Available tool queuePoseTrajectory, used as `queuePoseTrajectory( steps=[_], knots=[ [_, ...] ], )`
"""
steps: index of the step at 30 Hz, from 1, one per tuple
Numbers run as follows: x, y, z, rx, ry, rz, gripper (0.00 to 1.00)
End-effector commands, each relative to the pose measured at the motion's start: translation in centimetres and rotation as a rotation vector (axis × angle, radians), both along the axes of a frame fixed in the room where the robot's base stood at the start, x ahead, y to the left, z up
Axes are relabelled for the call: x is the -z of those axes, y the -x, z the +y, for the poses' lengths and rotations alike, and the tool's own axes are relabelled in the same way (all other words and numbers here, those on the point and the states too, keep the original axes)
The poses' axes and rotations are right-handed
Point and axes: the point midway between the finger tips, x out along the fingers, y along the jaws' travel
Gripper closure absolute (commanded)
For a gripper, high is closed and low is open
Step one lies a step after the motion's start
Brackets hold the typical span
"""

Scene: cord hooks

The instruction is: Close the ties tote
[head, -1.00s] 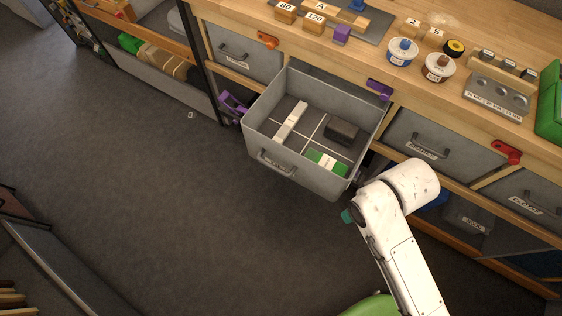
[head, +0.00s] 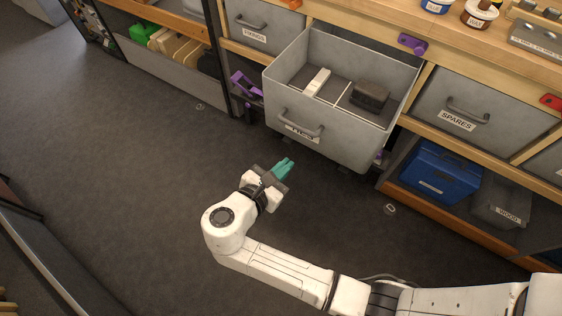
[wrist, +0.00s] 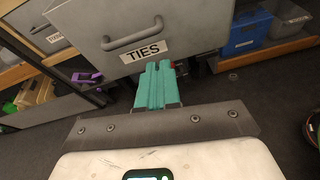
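The grey ties tote (head: 333,133) is pulled well out of the workbench, its open top showing a white block and a dark box inside. Its front handle and label face me; the label reads TIES in the wrist view, where the tote's front (wrist: 185,28) fills the top. My gripper (head: 284,168) is in front of and below the tote's front, apart from it. Its teal fingers (wrist: 157,84) are together with nothing between them, pointing toward the tote just under the label.
The spares tote (head: 478,112) sits to the right, and another closed tote (head: 262,27) to the left. A purple hook (head: 412,44) is on the bench edge, and a purple bracket (head: 245,87) is left of the tote. A blue bin (head: 440,170) is below right.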

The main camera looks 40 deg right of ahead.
Motion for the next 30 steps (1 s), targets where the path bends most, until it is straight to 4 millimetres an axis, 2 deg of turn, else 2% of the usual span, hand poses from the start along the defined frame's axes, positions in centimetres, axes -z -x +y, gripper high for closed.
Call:
queuePoseTrajectory(
  steps=[1, 3, 8, 14, 24, 30],
  knots=[
    [0.5, -0.7, 0.9, -0.034, 0.053, 0.025, 1.00],
    [0.1, -1.2, 1.7, -0.063, 0.104, 0.051, 1.00],
    [-0.1, -1.6, 1.4, -0.077, 0.138, 0.070, 1.00],
    [0.6, -2.6, -1.5, -0.075, 0.135, 0.068, 1.00],
    [2.0, -4.8, -7.6, -0.073, 0.134, 0.067, 1.00],
    [2.5, -5.8, -9.9, -0.075, 0.134, 0.066, 1.00]
  ],
)
